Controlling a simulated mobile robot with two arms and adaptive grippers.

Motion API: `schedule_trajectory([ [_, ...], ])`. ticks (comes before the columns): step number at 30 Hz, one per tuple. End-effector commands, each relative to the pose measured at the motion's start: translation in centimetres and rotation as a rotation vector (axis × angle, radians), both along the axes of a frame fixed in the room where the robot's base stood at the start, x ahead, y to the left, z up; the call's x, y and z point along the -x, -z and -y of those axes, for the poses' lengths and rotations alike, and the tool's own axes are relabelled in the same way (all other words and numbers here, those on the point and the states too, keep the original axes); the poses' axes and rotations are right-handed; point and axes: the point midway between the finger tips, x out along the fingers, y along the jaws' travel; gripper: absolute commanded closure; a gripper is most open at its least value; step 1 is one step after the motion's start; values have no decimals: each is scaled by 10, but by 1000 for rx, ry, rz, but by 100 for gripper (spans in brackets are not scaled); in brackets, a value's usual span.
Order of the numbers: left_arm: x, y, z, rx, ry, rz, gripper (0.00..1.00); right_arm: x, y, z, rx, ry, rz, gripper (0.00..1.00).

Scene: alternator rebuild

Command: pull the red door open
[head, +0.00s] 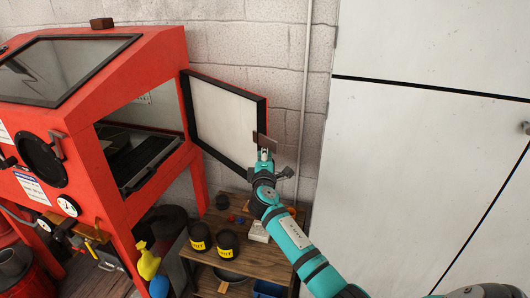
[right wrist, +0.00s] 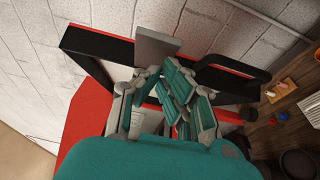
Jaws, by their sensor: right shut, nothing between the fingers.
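The red door (head: 223,116) is hinged at the right side of the red cabinet (head: 130,202) and stands swung open in the head view. Its pale inner panel and black frame face me. My right gripper (head: 265,153) is at the door's free edge, just below a small grey-brown plate (head: 268,139) on that edge. In the right wrist view its teal fingers (right wrist: 178,92) are closed with nothing between them. The plate (right wrist: 156,46) and a black handle (right wrist: 240,74) show just beyond them. I cannot tell whether the fingers touch the door. My left gripper is out of view.
The cabinet's side opening (head: 140,150) shows a dark interior. A low wooden shelf (head: 255,265) with black pots (head: 200,236) stands below the door. A block wall (head: 240,40) and thin pipe (head: 305,90) are behind. A large white cabinet (head: 420,150) stands right.

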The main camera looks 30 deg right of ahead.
Motion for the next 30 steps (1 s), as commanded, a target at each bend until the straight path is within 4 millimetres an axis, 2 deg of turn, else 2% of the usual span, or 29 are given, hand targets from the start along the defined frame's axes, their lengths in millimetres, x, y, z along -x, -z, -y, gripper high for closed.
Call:
schedule_trajectory([
  [11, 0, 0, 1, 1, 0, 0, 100, 0, 1, 2, 0, 0, 0, 100],
  [14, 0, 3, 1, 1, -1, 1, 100, -3, 2, 13, 2, 2, -1, 100],
  [24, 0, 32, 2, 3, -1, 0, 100, -27, 5, 104, 6, 2, 0, 100],
  [27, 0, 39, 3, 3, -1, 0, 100, -33, 4, 124, 4, 2, 0, 100],
  [30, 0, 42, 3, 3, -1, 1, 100, -36, 2, 135, 0, 0, 1, 100],
])
